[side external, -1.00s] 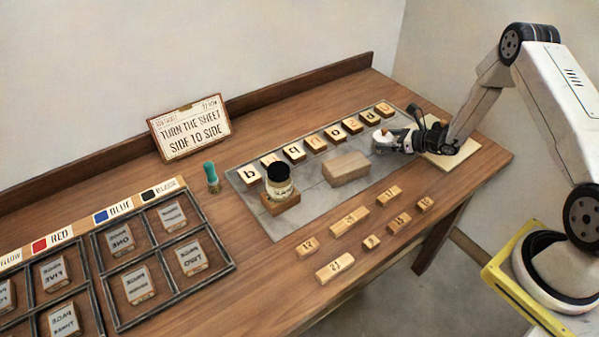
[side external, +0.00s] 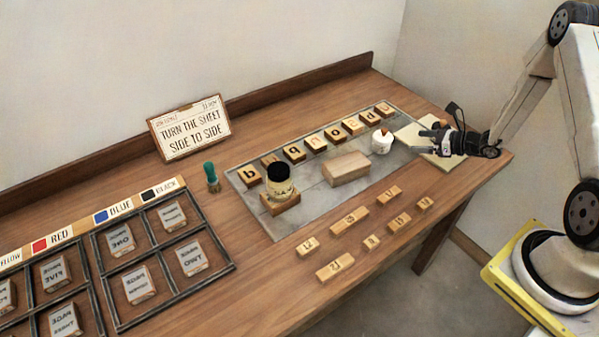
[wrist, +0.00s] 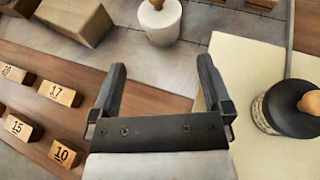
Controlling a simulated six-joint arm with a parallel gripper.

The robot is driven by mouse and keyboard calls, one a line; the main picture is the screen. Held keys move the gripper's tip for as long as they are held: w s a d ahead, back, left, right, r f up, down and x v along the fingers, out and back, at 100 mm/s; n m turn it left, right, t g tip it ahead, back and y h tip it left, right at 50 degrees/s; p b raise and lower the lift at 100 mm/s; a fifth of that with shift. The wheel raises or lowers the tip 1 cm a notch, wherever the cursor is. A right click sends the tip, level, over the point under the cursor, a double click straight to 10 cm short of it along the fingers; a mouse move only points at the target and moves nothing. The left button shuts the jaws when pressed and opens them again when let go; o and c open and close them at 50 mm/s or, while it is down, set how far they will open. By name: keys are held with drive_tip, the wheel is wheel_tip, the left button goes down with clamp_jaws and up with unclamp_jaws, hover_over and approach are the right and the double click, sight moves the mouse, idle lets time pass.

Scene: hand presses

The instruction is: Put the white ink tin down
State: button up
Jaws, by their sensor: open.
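The white ink tin (side external: 382,143), a small round tin with a wooden knob on top, stands upright on the grey slab (side external: 318,197), right of a plain wooden block. It also shows at the top of the wrist view (wrist: 158,26), beyond my fingertips and apart from them. My gripper (side external: 424,142) is open and empty, to the right of the tin and over the cream sheet's side of the table. In the wrist view the space between its fingers (wrist: 162,70) is clear.
The wooden block (side external: 346,167), lettered tiles (side external: 316,143) and a black-lidded jar (side external: 279,183) occupy the slab. Numbered blocks (side external: 356,214) lie in front. A black-topped tin (wrist: 290,108) with a wooden knob stands on the cream sheet (wrist: 250,150), right of my gripper.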

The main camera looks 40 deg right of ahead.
idle(0.4)
drive_tip(key=s+a+r+n+g+y, duration=0.2)
drive_tip(key=a+r+n+g, duration=0.15)
drive_tip(key=a+n, duration=0.3)
drive_tip(key=s+a+r+n+g+y, duration=0.1)
drive_tip(key=s+a+r+n+g, duration=0.1)
drive_tip(key=a+n+g, duration=0.45)
drive_tip(key=s+a+r+n+h, duration=0.8)
drive_tip(key=a+r+n, duration=0.1)
drive_tip(key=n, duration=0.9)
drive_tip(key=shift+s+r+n, duration=0.2)
drive_tip(key=shift+s+n, duration=0.1)
